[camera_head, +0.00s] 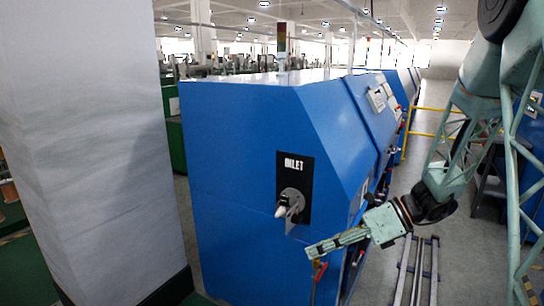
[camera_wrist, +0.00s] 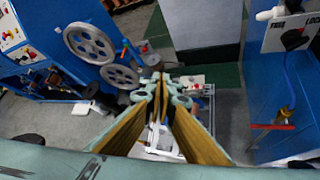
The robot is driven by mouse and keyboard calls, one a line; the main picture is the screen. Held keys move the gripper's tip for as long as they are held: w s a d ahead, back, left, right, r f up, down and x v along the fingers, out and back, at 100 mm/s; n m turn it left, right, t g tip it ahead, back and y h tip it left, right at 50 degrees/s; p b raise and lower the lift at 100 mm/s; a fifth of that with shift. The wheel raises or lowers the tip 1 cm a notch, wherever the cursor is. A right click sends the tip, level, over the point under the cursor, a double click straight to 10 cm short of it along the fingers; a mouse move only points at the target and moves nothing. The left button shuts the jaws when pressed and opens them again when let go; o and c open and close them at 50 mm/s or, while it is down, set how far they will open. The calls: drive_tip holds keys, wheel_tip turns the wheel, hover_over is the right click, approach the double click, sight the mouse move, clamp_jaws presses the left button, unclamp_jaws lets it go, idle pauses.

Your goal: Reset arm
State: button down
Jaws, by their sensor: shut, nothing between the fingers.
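My gripper (camera_head: 311,250) reaches in from the right in the head view, its pale green fingers pointing left. It hangs in front of the blue cabinet (camera_head: 235,150), below a black panel (camera_head: 309,171) with a grey and white knob (camera_head: 291,204). In the wrist view, the fingers of my gripper (camera_wrist: 161,80) come together at the tips with nothing held between them. From the head view I cannot tell how far the fingertips are from the cabinet.
A red handle (camera_head: 319,271) sits low, just under the fingertips. In the wrist view, two grey pulley wheels (camera_wrist: 89,43) (camera_wrist: 112,76) are on a blue machine at upper left. A grey-white pillar (camera_head: 110,140) stands at left. Rails (camera_head: 415,270) run along the floor.

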drive_tip(key=s+a+r+n+g+h, duration=0.1)
drive_tip(key=s+r+n+h, duration=0.2)
drive_tip(key=s+r+n, duration=0.5)
drive_tip(key=s+r+n+g+h, duration=0.15)
drive_tip(key=s+r+n, duration=0.25)
drive_tip(key=s, duration=0.7)
drive_tip(key=s+d+r+n+t+h, duration=0.2)
drive_tip(key=s+d+r+n+h, duration=0.1)
drive_tip(key=s+d+n, duration=0.2)
drive_tip(key=s+d+r+n+t+h, duration=0.3)
drive_tip(key=s+n, duration=0.5)
drive_tip(key=s, duration=0.5)
drive_tip(key=shift+d+r+n+h, duration=0.4)
drive_tip(key=shift+d+r+h, duration=0.15)
drive_tip(key=shift+d, duration=0.35)
idle(0.3)
